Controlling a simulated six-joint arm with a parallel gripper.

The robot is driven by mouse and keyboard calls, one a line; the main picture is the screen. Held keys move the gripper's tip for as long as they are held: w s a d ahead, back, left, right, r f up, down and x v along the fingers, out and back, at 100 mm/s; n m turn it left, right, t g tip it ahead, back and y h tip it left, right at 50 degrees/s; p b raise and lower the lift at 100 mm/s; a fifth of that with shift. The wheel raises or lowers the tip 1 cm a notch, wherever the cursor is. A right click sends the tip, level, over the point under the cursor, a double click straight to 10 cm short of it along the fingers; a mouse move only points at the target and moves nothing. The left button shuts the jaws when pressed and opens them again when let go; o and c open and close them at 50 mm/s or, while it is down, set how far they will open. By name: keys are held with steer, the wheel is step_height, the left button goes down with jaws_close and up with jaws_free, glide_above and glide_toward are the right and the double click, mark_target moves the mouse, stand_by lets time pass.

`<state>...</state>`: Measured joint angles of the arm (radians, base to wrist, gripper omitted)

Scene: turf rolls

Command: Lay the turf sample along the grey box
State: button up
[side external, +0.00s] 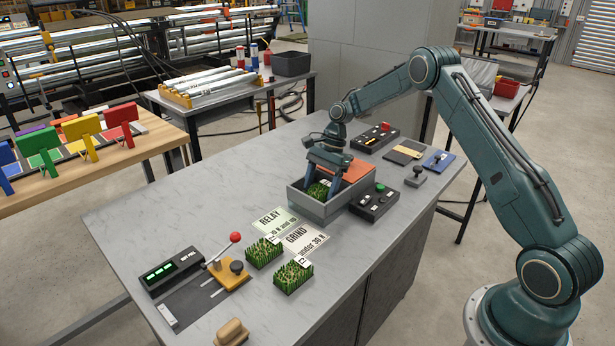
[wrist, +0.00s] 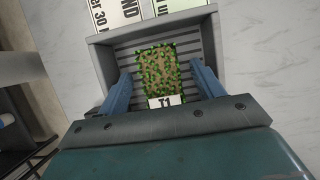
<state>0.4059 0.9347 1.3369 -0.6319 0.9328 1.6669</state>
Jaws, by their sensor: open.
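The grey box (side external: 308,206) stands on the bench under my gripper, and its ribbed floor (wrist: 122,57) shows in the wrist view. A green turf sample (side external: 317,190) with a white tag lies inside the box. In the wrist view the turf sample (wrist: 160,72) is between my two blue fingers, its long side running roughly parallel to them. My gripper (side external: 325,186) is lowered into the box, open; in the wrist view (wrist: 160,78) gaps show between each finger and the turf.
Two other tagged turf pieces (side external: 264,253) (side external: 293,277) lie on the bench by the RELAY card (side external: 272,220) and GRIND card (side external: 304,239). A black button box (side external: 374,203) sits close right of the grey box. A red-knobbed lever (side external: 228,262) stands at front left.

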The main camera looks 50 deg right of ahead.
steer(key=v, duration=1.1)
steer(key=shift+r, duration=0.2)
steer(key=shift+d, duration=0.1)
stand_by(0.3)
steer(key=s+a+r+n+t+h, duration=0.1)
steer(key=s+a+r+n, duration=0.3)
steer(key=s+a+r, duration=0.4)
steer(key=s+a+r+n+t+h, duration=0.1)
steer(key=s+a+r+n+t, duration=0.1)
steer(key=s+a+r+n, duration=0.55)
steer(key=s+f+n+t+h, duration=0.1)
steer(key=s+n, duration=0.5)
steer(key=s, duration=1.3)
steer(key=shift+s+f+t+h, duration=0.2)
steer(key=shift+s+t+h, duration=0.15)
steer(key=shift+t+h, duration=0.4)
steer(key=shift+n, duration=0.25)
steer(key=shift+c, duration=0.5)
